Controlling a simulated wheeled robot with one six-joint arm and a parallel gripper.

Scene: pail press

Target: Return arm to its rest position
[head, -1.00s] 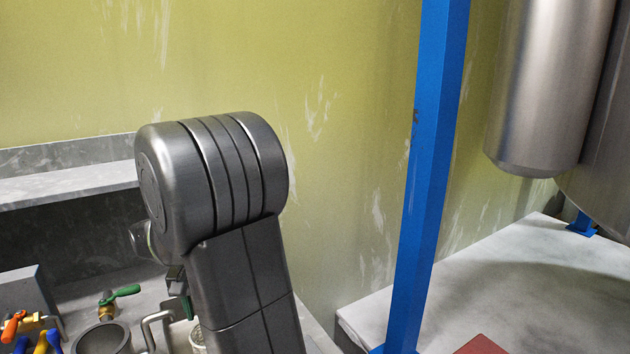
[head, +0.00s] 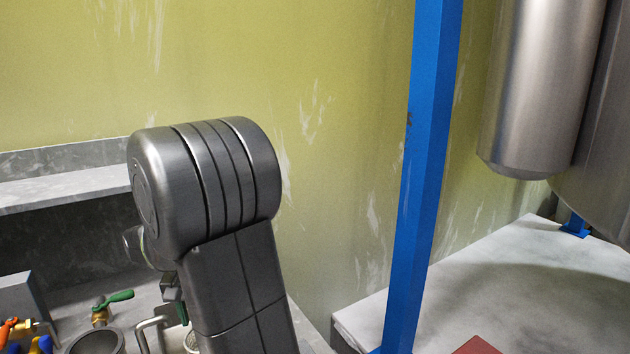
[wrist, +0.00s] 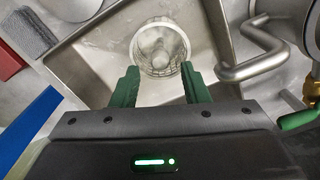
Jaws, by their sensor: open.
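My gripper (wrist: 160,87) shows in the wrist view with its two green fingers apart and nothing between them. Beyond the fingertips, a round clear or metallic strainer-like piece (wrist: 163,50) sits in a metal basin (wrist: 97,58); whether it is a cup or a drain basket I cannot tell. In the head view my own dark grey arm fills the middle left and hides most of my gripper.
A bent metal pipe (wrist: 250,66) is right of the fingers. A green-handled valve (head: 112,305) and a grey pot (head: 97,341) stand at lower left. A blue post (head: 425,180) rises right of my arm. Steel tanks (head: 540,90) hang at right above a pale slab (head: 500,290).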

